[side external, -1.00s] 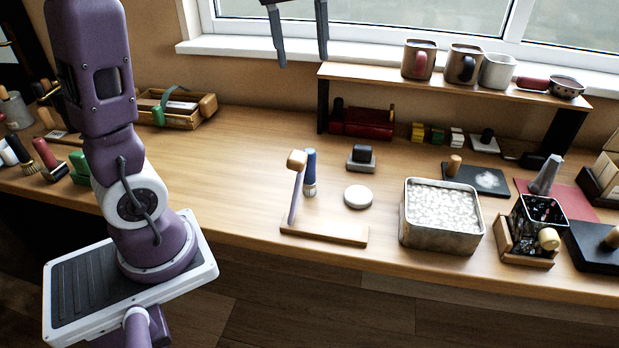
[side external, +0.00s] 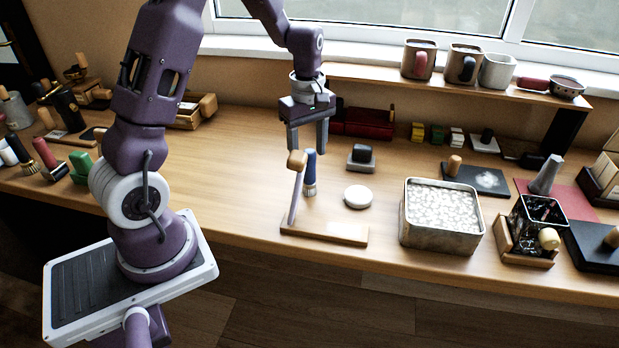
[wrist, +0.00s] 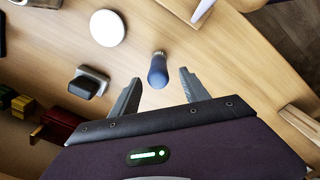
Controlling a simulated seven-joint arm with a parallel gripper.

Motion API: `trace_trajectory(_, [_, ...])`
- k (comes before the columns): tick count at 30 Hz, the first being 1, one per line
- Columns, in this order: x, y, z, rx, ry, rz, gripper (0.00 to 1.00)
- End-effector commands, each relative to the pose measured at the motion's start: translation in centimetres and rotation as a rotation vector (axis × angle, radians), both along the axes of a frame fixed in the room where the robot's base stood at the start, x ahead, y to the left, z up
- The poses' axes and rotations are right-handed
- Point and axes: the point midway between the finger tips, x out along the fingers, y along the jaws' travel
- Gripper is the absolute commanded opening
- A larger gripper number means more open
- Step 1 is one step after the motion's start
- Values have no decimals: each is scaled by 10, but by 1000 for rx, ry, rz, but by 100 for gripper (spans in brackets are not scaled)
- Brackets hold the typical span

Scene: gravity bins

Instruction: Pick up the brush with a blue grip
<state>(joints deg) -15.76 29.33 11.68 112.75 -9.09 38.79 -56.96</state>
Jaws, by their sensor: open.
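The brush with a blue grip (side external: 310,168) stands upright on the wooden table, grip at the top and pale bristles at the bottom. It is beside a small wooden stand (side external: 325,233) with a slanted post. In the wrist view the blue grip (wrist: 158,72) lies ahead of and roughly between the fingers. My gripper (side external: 308,152) points down over the brush, its two fingers apart. The wrist view also shows my gripper (wrist: 158,85) open and empty. I cannot tell whether the fingertips are level with the top of the grip.
The stand's wooden knob (side external: 297,159) is close to the brush and fingers. A white disc (side external: 358,197) and a dark block on a grey base (side external: 361,163) stand to the right. A metal bin of white pieces (side external: 441,238) is farther right. Open table lies left.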

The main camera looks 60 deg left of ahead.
Motion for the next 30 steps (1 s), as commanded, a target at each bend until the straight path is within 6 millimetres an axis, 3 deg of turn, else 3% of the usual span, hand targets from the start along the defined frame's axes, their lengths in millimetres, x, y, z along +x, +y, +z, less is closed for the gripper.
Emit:
trace_trajectory(7, [0, -6, -44, -1, 3, 1, 54])
trace_trajectory(15, [1, -7, -50, 0, 0, -1, 54])
trace_trajectory(24, [1, -6, -50, 0, 0, -1, 0])
trace_trajectory(30, [1, -6, -50, 0, -1, -1, 0])
